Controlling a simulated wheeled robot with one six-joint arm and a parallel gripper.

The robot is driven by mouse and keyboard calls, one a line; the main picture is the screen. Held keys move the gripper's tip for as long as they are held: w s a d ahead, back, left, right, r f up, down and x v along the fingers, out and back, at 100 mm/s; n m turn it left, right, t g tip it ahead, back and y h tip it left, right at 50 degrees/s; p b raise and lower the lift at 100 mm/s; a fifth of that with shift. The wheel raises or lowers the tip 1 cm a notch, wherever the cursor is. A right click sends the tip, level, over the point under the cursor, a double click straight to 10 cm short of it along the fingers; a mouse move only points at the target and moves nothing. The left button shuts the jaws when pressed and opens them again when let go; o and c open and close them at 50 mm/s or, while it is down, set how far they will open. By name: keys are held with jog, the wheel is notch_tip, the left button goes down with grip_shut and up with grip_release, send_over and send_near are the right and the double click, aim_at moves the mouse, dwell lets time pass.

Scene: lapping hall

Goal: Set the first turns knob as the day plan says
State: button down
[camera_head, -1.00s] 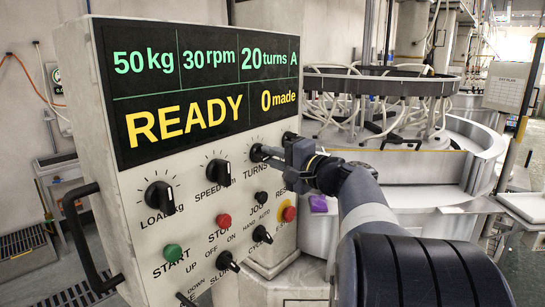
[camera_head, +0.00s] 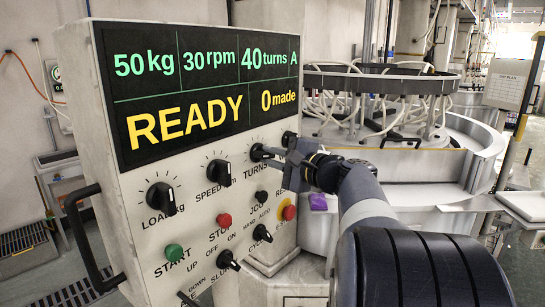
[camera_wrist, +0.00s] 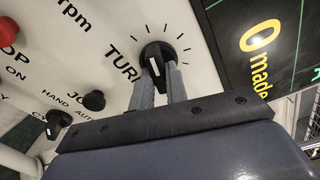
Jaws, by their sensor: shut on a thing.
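The turns knob (camera_head: 256,152) is a black dial with a white pointer line, above the label TURNS on the white control panel (camera_head: 150,262). My gripper (camera_head: 272,157) reaches it from the right, its two fingers shut on the knob's grip. The wrist view shows the knob (camera_wrist: 153,52) between the fingers (camera_wrist: 160,80), with tick marks around it. The display (camera_head: 200,90) reads 50 kg, 30 rpm, 40 turns A, READY and 0 made. A plan board (camera_head: 507,86) hangs at the far right; its lines are too small to read.
The load knob (camera_head: 161,197) and speed knob (camera_head: 219,172) are left of the turns knob. Another black knob (camera_head: 289,138) is close by on its right. Below are a green start button (camera_head: 174,252), a red stop button (camera_head: 224,220) and smaller switches. A lapping machine (camera_head: 400,85) stands behind.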

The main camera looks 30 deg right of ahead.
jog(key=c, duration=1.4)
grip_release()
jog(key=b+v, duration=0.3)
jog(key=v, duration=0.7)
jog(key=shift+s+d, duration=0.15)
jog(key=shift+s, duration=0.25)
jog(key=p+x, duration=0.3)
jog(key=x, duration=0.8)
jog(key=shift+s, duration=0.15)
